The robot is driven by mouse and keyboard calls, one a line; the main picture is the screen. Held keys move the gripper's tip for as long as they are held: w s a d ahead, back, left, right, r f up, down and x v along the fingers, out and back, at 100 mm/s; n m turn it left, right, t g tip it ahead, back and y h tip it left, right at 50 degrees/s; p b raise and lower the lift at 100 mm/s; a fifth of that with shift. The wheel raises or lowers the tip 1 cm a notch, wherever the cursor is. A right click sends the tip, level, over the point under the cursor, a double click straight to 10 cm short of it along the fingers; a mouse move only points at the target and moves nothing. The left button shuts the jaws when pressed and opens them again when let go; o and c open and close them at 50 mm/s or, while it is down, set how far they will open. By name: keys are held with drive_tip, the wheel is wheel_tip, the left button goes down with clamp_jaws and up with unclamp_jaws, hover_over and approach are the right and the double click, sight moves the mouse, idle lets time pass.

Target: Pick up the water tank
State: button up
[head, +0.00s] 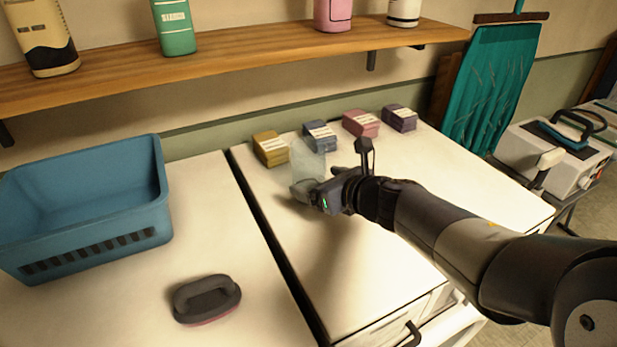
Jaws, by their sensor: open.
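A pale, see-through box-shaped container (308,166), which looks like the water tank, stands upright on the white counter (400,200) in the middle of the head view. My gripper (320,184) is open at the container's near right side, low against it. The fingers overlap the container's lower part in the picture. I cannot tell whether they touch it or whether it sits between them. The gripper and wrist hide part of its lower right side.
Behind the container are yellow (270,148), blue-grey (319,135), pink (361,123) and purple (399,118) boxes. A blue basket (90,235) and a dark-handled brush (207,299) are left of a dark gap. A wooden shelf (250,53) with bottles hangs above.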

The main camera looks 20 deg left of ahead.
drive_tip(key=x, duration=0.5)
drive_tip(key=shift+w+r, duration=0.1)
drive_tip(key=shift+w, duration=0.15)
drive_tip(key=c, duration=1.2)
drive_tip(key=shift+o, duration=0.2)
drive_tip(key=shift+r+p, duration=0.15)
drive_tip(key=shift+p, duration=0.15)
